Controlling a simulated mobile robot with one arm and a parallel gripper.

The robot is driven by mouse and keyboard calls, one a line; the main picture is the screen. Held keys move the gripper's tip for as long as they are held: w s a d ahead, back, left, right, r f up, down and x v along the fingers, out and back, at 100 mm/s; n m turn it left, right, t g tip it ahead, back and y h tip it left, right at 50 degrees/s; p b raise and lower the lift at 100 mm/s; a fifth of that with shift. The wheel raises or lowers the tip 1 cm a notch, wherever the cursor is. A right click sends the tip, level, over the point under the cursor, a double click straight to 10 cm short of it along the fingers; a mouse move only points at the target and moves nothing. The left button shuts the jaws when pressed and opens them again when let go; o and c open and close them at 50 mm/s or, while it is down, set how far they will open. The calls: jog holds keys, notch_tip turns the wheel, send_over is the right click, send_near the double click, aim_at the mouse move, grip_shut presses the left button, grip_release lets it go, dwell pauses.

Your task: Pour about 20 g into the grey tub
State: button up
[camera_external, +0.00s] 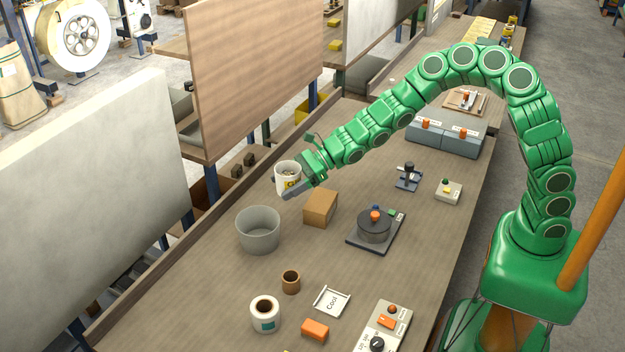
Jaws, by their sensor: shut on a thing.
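A cardboard-brown box (320,207) stands right of the tub.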

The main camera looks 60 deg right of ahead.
jog(key=s+a+f, duration=0.1)
jog(key=a+f, duration=0.1)
jog(key=a, duration=0.6)
jog(key=s+a+f, duration=0.2)
jog(key=a+f, duration=0.1)
jog(key=a, duration=0.5)
jog(key=shift+s+a+n+g, duration=0.3)
jog(key=shift+g, duration=0.1)
jog(key=shift+r, duration=0.15)
jog(key=w+d+r+m+g+y+p, duration=0.2)
jog(key=w+d+r+m+y, duration=0.1)
jog(key=m, duration=0.7)
jog(key=shift+w+r+y+p, duration=0.25)
jog(key=shift+r+y, duration=0.2)
jog(key=shift+y, duration=0.95)
jog(key=shift+d+f+m+p, duration=0.1)
jog(key=shift+f+m+p, duration=0.1)
jog(key=shift+m+p, duration=0.35)
dwell(0.8)
jog(key=shift+w+d+r+m+y+p, duration=0.15)
jog(key=shift+r+m+y+p, duration=0.25)
jog(key=shift+m+p, duration=0.3)
dwell(1.4)
